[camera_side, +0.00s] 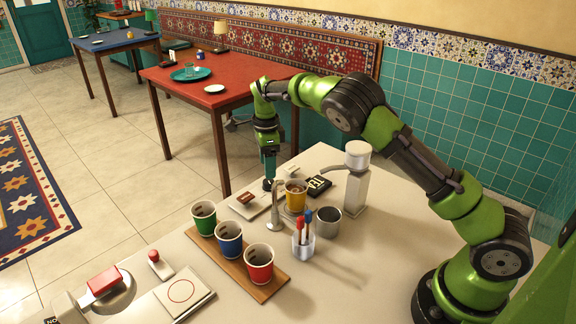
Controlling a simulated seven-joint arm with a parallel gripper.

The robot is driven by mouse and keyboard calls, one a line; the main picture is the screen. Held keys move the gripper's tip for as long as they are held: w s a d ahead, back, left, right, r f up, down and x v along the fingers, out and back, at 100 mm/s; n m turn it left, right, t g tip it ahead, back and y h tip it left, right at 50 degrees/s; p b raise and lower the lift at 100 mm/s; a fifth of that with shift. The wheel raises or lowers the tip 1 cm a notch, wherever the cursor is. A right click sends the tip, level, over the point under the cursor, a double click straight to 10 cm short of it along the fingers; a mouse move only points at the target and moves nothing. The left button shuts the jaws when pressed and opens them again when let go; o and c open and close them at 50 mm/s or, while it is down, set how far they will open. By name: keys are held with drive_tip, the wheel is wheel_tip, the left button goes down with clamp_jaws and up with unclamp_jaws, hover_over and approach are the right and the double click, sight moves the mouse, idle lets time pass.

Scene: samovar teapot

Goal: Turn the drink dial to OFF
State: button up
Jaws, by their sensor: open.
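My gripper (268,178) points straight down at the far left edge of the white counter. Its fingers are open, with the tips low over a small dark round piece (267,186). This piece may be the drink dial; the fingers partly cover it, and I cannot read its setting or any OFF mark. I cannot tell whether the fingertips touch it. Close to it on the counter lies a pale flat panel (240,208) with a brown label.
A wooden tray (258,290) holds green, blue and red cups. A clear holder (303,246) with red and blue sticks, a metal cup (327,222), a white dispenser (357,185) and a black numbered block (317,184) crowd the area right of my gripper. A red table (215,85) stands behind.

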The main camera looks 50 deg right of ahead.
sight(268, 181)
wheel_tip(268, 181, down, 5)
drive_tip(key=shift+f, duration=0.1)
idle(0.3)
drive_tip(key=c, duration=1)
